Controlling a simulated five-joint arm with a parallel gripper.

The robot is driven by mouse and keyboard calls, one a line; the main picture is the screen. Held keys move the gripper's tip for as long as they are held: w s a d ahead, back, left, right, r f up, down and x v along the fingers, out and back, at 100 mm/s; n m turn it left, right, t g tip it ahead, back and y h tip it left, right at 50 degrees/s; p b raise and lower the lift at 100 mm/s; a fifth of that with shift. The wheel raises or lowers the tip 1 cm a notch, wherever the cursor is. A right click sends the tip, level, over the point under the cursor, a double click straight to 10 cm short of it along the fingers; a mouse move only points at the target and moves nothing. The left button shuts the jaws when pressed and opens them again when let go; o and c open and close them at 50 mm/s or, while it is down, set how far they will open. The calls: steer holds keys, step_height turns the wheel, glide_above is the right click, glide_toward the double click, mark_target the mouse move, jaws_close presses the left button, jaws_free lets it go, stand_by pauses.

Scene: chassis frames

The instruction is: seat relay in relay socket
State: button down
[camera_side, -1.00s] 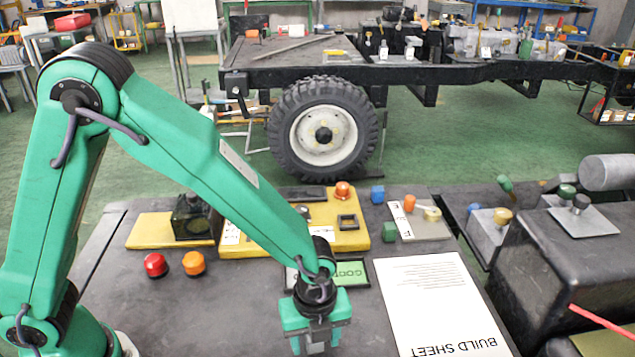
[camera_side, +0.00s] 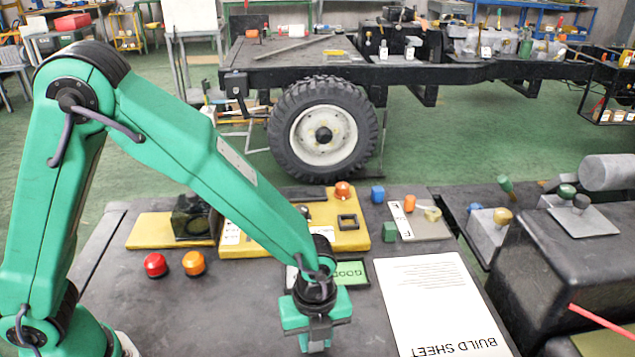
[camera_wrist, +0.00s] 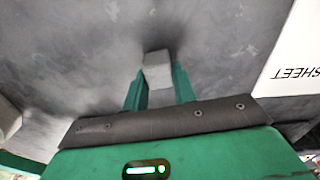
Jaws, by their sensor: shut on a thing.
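My gripper (camera_side: 317,343) is low over the front of the dark bench, shut on a small grey block that I take for the relay (camera_wrist: 157,70). In the wrist view my gripper (camera_wrist: 158,90) has a green finger on each side of the block, and the block's end sticks out past them. In the side view the block is mostly hidden by the fingers. A black square frame, apparently the relay socket (camera_side: 340,222), sits on the yellow plate (camera_side: 262,251) behind and to the right of my gripper. Its opening looks empty.
A red button (camera_side: 155,265) and an orange button (camera_side: 193,263) stand left of my gripper. A green GOOD card (camera_side: 351,273) lies just behind it. The white build sheet (camera_side: 435,300) lies to the right.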

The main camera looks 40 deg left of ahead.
steer(key=shift+r, duration=0.7)
step_height(320, 180, up, 2)
steer(key=shift+r, duration=0.15)
steer(key=s+d+r, duration=0.4)
steer(key=s+r, duration=0.3)
steer(key=s, duration=0.4)
steer(key=shift+d, duration=0.2)
steer(key=shift+w, duration=0.2)
steer(key=w+r, duration=0.2)
steer(key=w, duration=1.4)
steer(key=w+a+m, duration=0.1)
steer(key=w+a, duration=0.4)
steer(key=w, duration=0.3)
steer(key=w+a+r, duration=0.1)
steer(key=w+a, duration=0.3)
steer(key=w, duration=0.4)
steer(key=shift+w+a+m, duration=0.35)
steer(key=shift+m, duration=0.05)
steer(key=shift+w+a, duration=0.1)
